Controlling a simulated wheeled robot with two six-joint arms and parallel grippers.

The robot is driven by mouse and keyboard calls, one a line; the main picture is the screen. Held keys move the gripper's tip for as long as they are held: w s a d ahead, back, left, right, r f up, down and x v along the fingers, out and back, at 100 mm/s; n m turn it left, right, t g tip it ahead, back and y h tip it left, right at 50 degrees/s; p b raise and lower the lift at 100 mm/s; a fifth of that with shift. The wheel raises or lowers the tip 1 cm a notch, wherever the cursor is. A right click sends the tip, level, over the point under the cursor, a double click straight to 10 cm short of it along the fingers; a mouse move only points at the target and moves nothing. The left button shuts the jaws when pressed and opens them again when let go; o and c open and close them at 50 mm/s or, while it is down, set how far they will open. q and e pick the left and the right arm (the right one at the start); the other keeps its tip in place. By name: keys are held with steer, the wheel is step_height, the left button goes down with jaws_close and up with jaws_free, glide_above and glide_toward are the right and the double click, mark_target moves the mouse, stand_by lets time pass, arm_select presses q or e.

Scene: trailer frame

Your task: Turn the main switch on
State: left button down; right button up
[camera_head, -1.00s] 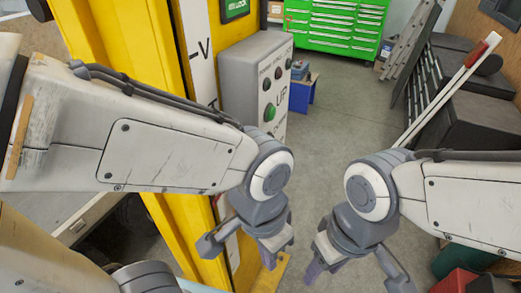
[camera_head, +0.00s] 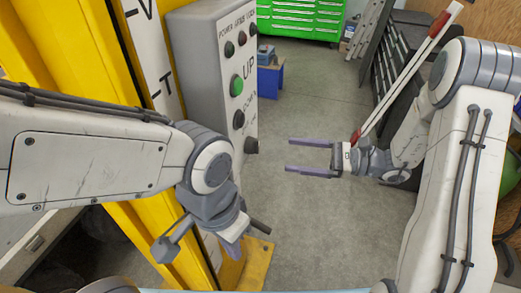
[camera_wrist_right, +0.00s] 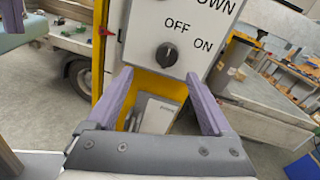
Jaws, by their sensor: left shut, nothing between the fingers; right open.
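The main switch is a black rotary knob (camera_wrist_right: 167,54) with OFF and ON labels on the grey control box (camera_wrist_right: 150,20). In the head view the knob (camera_head: 251,146) sits at the lower end of the box (camera_head: 190,70). I cannot tell which label it points at. My right gripper (camera_head: 289,155) is open and empty, its purple fingers pointing left towards the knob and apart from it. In the right wrist view the knob appears between and beyond the fingertips (camera_wrist_right: 160,76). My left gripper (camera_head: 234,249) is shut and empty, low in front of the yellow post.
Above the knob, the box carries a green UP button (camera_head: 237,85), a black DOWN button (camera_head: 239,120) and small lamps. The yellow post (camera_head: 85,60) stands beside the box. A green tool cabinet (camera_head: 300,18) stands behind. Floor right of the box is open.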

mark_target(253, 146)
steer(key=w+a+t+p, duration=0.1)
steer(key=w+a+p, duration=0.2)
steer(key=a, duration=0.6)
steer(key=shift+a+m, duration=0.15)
steer(key=shift+m, duration=0.25)
steer(key=shift+w+f, duration=0.1)
jaws_close()
